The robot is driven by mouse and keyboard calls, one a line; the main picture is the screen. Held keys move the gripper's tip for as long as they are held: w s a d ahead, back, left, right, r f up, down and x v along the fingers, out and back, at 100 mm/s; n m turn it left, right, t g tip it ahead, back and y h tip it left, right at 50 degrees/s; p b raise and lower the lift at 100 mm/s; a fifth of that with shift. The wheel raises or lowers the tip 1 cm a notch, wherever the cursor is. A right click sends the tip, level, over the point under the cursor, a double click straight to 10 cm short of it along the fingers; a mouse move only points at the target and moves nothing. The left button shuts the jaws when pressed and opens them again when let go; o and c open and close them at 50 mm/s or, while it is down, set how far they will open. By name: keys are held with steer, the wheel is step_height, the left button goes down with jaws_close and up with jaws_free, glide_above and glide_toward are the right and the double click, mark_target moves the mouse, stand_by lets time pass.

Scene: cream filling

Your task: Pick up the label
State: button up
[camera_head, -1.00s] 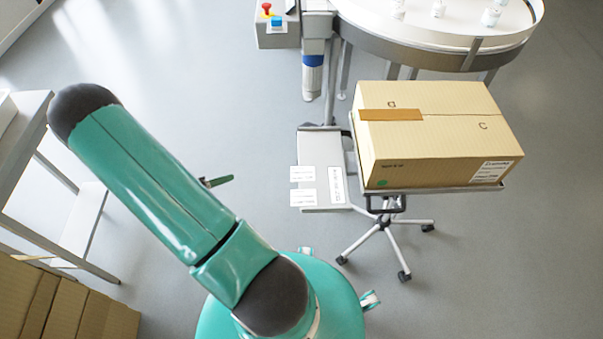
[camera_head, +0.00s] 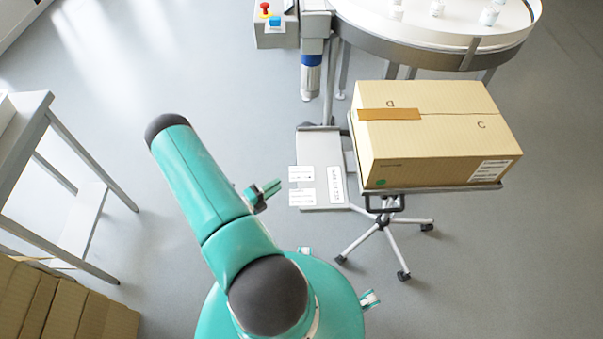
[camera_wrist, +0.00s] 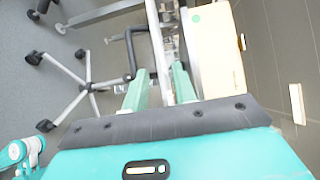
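White labels show in the head view on a small grey platform (camera_head: 318,150). One label (camera_head: 301,173) is at its upper left edge and another label (camera_head: 302,197) is below it. A third, longer label (camera_head: 336,184) lies upright on the right. My gripper (camera_head: 272,187) is just left of the two left labels, apart from them in the picture. In the wrist view its two green fingers (camera_wrist: 159,82) stand apart, with no label visible between them. I cannot clearly make out the labels in the wrist view.
A closed cardboard box (camera_head: 430,140) sits on a wheeled stand right of the platform. A round white table (camera_head: 455,32) with small bottles is at the back. A control box (camera_head: 275,32) stands at the back. A grey table (camera_head: 25,125) and stacked cartons (camera_head: 60,305) are at left.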

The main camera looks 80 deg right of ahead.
mark_target(298, 173)
steer(key=x, duration=0.6)
steer(key=shift+s, duration=0.15)
jaws_close()
